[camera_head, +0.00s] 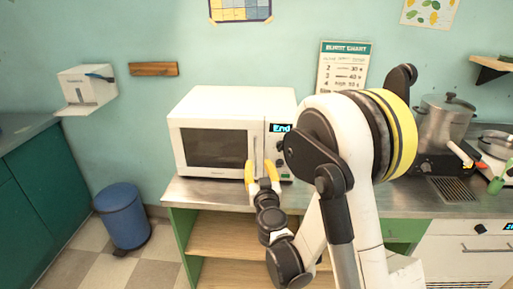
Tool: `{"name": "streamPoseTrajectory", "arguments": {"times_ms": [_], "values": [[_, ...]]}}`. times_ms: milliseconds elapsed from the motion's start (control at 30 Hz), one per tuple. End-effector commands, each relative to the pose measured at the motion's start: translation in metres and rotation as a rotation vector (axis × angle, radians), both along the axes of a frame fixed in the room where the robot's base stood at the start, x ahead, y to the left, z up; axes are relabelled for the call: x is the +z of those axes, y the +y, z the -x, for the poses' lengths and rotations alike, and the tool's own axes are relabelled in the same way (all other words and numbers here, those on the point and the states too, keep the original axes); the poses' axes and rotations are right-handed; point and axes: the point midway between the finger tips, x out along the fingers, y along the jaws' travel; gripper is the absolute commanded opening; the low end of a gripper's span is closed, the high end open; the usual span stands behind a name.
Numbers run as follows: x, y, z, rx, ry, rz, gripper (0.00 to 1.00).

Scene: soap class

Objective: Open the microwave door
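The white microwave (230,103) stands on the steel counter. Its door (213,147), with a dark window, looks shut. The display to the right of the door reads "End". My gripper (260,166) is in front of the door's right edge, low down by the handle (258,146). Its two yellow fingers are spread apart, one on each side of the handle's lower part. I cannot tell whether they touch it. My arm hides part of the microwave's right side and control panel.
A steel pot (444,120) stands on the counter at the right, with a pan (497,142) beside it. A blue bin (123,216) is on the floor at the left. The counter (185,190) is narrow in front of the microwave, with open shelves below.

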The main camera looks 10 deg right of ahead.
Motion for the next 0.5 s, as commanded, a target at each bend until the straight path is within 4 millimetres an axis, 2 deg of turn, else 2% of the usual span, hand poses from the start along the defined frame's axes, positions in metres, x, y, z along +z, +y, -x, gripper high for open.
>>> {"name": "streamPoseTrajectory", "arguments": {"times_ms": [233,500], "values": [[0.006,-0.007,-0.044,-0.004,0.001,0.0,0.32],[-0.001,-0.012,-0.088,-0.004,0.001,0.0,0.32]]}}
